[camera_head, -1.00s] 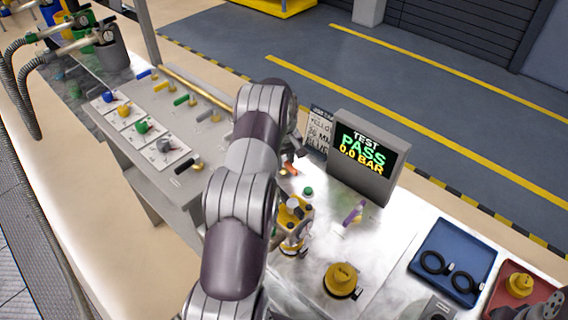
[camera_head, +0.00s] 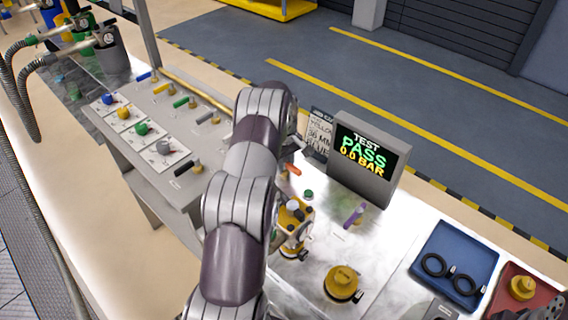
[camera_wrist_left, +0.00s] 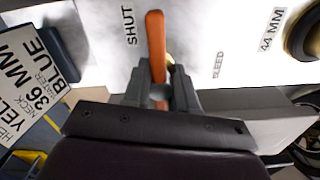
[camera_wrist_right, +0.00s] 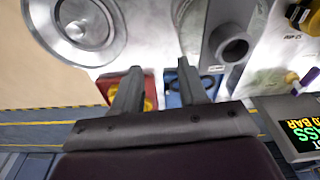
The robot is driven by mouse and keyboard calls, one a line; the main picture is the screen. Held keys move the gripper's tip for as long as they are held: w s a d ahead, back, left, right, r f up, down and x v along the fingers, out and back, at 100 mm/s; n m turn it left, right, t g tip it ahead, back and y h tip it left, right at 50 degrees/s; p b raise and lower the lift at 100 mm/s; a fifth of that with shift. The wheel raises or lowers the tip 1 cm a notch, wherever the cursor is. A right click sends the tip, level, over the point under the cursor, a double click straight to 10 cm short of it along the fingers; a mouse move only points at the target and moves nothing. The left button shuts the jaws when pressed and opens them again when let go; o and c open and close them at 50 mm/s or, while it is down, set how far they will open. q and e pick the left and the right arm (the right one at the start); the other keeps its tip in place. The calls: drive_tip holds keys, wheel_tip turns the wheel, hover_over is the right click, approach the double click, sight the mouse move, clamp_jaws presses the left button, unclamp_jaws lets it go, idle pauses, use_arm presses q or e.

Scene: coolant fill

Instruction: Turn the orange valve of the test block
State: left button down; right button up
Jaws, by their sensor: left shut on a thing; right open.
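The orange valve (camera_head: 292,169) of the test block is a lever handle, partly hidden behind my left arm in the head view. In the left wrist view the orange handle (camera_wrist_left: 156,45) runs between the fingers of my left gripper (camera_wrist_left: 157,88), which is shut on it. The handle's free end lies next to the printed word SHUT, with BLEED printed on its other side. My right gripper (camera_wrist_right: 158,85) is open and empty, above the bench end near the red and blue trays.
The screen (camera_head: 367,157) reads TEST PASS 0.0 BAR. A purple lever (camera_head: 355,214), a yellow cap (camera_head: 342,281) and a brass-yellow fitting (camera_head: 293,218) stand nearby. A blue tray (camera_head: 478,238) holds black rings; a red tray (camera_head: 538,282) holds a yellow cap.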

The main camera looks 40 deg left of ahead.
use_arm(q)
drive_tip(key=c, duration=1.1)
unclamp_jaws()
drive_tip(key=shift+w+a+r, duration=0.1)
drive_tip(key=shift+w+r, duration=0.1)
drive_tip(key=shift+r, duration=0.05)
drive_tip(key=shift+o, duration=1)
drive_tip(key=shift+s+f, duration=0.1)
drive_tip(key=shift+s, duration=0.05)
drive_tip(key=shift+r, duration=0.4)
wheel_tip(320, 180, up, 4)
drive_tip(key=shift+r, duration=0.25)
wheel_tip(320, 180, up, 8)
drive_tip(key=p, duration=0.6)
drive_tip(key=shift+f, duration=0.25)
